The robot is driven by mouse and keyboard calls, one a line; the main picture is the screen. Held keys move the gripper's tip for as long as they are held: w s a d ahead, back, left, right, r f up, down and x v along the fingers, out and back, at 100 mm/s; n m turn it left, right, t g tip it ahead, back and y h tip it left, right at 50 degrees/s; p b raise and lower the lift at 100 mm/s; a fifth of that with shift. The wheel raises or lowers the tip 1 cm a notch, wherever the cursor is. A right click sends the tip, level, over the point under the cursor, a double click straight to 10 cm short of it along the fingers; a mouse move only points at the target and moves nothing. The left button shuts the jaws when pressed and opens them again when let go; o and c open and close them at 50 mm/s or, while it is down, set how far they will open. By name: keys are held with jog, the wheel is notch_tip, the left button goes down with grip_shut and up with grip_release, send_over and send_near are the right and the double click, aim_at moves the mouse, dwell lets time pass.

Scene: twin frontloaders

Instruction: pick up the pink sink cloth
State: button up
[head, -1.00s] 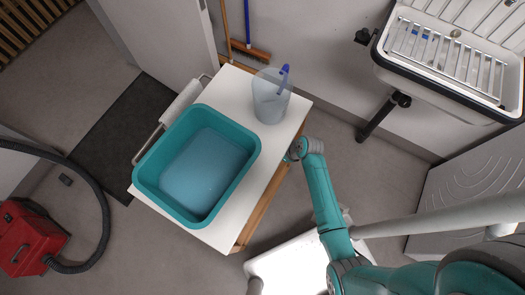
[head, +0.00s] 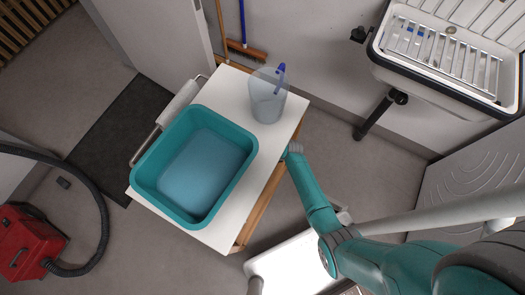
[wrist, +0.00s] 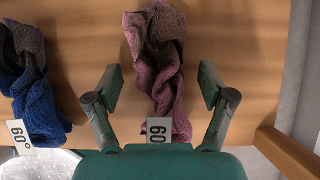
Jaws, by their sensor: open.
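My gripper (wrist: 161,78) is open, with one finger on each side of the cloth and gaps between fingers and cloth. How deep the cloth sits between the fingers I cannot tell. The cloth is not visible in the head view, where my arm reaches down beside the table's right side and the gripper is hidden.
A blue cloth (wrist: 35,90) with a 60° tag hangs to the left. A white dotted object (wrist: 40,166) is at lower left. The white-topped table (head: 232,95) carries a teal basin (head: 240,178) and a clear jug (head: 267,100). A sink (head: 445,60) is at upper right.

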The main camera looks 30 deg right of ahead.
jog(key=c, duration=1.2)
jog(key=shift+c, duration=0.2)
jog(key=shift+r, duration=0.45)
jog(key=v, duration=0.2)
jog(key=shift+r, duration=0.35)
jog(key=s+d, duration=1)
jog(key=s, duration=0.3)
jog(key=shift+s, duration=0.35)
